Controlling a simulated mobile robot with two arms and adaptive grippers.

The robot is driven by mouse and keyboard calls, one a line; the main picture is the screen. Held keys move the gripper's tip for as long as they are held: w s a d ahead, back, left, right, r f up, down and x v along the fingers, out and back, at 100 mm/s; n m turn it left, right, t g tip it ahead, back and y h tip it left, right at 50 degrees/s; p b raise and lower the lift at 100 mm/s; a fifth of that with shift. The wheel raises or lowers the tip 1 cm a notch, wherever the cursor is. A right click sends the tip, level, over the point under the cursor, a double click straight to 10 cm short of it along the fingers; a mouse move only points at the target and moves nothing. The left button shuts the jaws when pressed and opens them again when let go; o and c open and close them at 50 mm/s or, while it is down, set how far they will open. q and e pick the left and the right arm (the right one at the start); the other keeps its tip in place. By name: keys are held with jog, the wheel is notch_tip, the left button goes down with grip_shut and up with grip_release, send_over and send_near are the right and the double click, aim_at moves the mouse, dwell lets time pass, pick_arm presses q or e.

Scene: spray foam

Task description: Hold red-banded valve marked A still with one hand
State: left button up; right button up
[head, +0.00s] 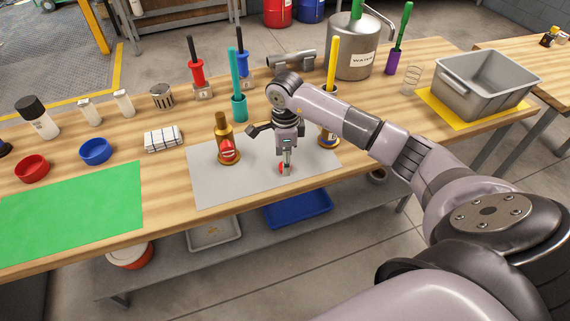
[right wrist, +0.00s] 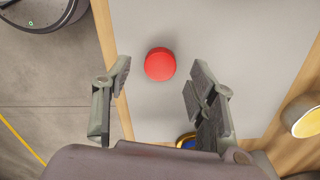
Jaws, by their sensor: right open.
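A brass valve with a red band (head: 227,150) stands upright on the grey mat (head: 215,190), left of my right gripper; any letter on it is too small to read. My right gripper (head: 286,165) points down over the mat with its fingers open. A small round red piece (head: 284,169) lies below the fingers. In the right wrist view the red piece (right wrist: 160,64) shows between the open fingers (right wrist: 160,85), with nothing gripped. A second brass valve (head: 328,137) stands to the right, partly hidden by my arm. My left gripper is not in view.
Several brushes and tools stand along the back, with a metal water can (head: 354,50). A grey bin (head: 487,85) sits at the right. Red (head: 32,169) and blue (head: 95,151) bowls stand at the left near a clear green mat (head: 70,215).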

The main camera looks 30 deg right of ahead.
jog(key=shift+f, duration=0.95)
jog(key=shift+c, duration=0.4)
jog(key=c, duration=0.8)
jog(key=shift+o, duration=0.2)
jog(key=shift+r, duration=0.15)
notch_tip(320, 180, up, 20)
jog(key=b, duration=0.1)
